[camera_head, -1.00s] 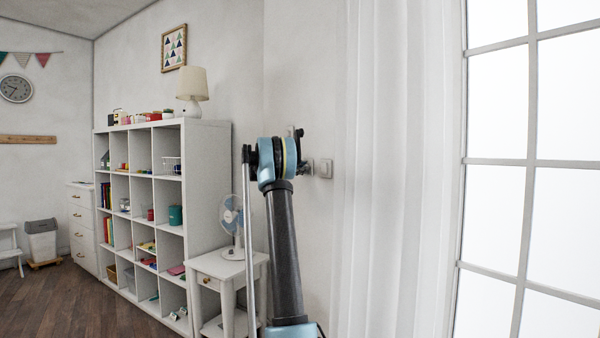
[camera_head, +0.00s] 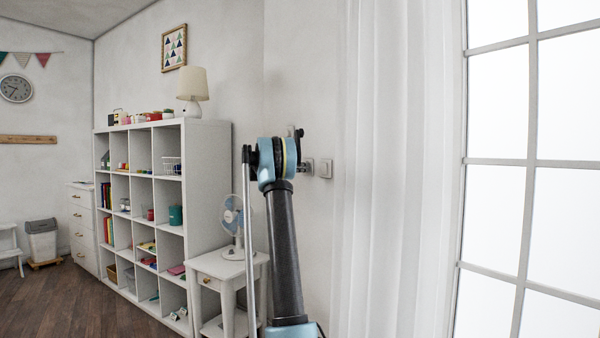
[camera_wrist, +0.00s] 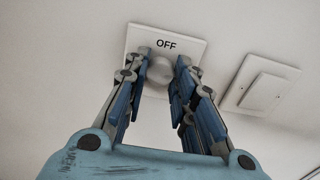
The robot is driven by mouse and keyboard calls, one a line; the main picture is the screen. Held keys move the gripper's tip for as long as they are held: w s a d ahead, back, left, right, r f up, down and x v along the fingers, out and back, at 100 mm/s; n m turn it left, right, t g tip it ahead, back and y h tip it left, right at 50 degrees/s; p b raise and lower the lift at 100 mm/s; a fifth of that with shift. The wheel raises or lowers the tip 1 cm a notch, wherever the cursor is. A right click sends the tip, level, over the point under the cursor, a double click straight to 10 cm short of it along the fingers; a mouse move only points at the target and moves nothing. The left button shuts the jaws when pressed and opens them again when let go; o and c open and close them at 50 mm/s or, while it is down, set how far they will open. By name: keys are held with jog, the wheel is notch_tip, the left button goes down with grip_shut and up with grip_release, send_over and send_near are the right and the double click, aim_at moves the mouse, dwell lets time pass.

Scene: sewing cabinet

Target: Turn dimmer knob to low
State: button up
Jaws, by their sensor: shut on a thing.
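The dimmer knob (camera_wrist: 160,72) is a round pale knob on a white wall plate (camera_wrist: 142,35) marked "OFF" at its upper edge in the wrist view. My gripper (camera_wrist: 161,68) has one finger on each side of the knob and is shut on it. In the head view my gripper (camera_head: 303,168) is at the wall, mostly hidden behind my arm. The knob itself cannot be made out there. No pointer mark on the knob can be read, so its setting cannot be told.
A rocker switch plate (camera_wrist: 262,84) is on the wall right of the dimmer; it also shows in the head view (camera_head: 326,169). A white curtain (camera_head: 390,200) hangs to the right. A side table (camera_head: 228,262) with a fan (camera_head: 233,222) stands left of my arm.

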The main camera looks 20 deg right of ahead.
dwell(0.4)
jog(key=o, duration=1.1)
jog(key=shift+d+f, duration=0.1)
jog(key=v, duration=1.2)
jog(key=shift+w, duration=0.1)
jog(key=shift+c, duration=0.2)
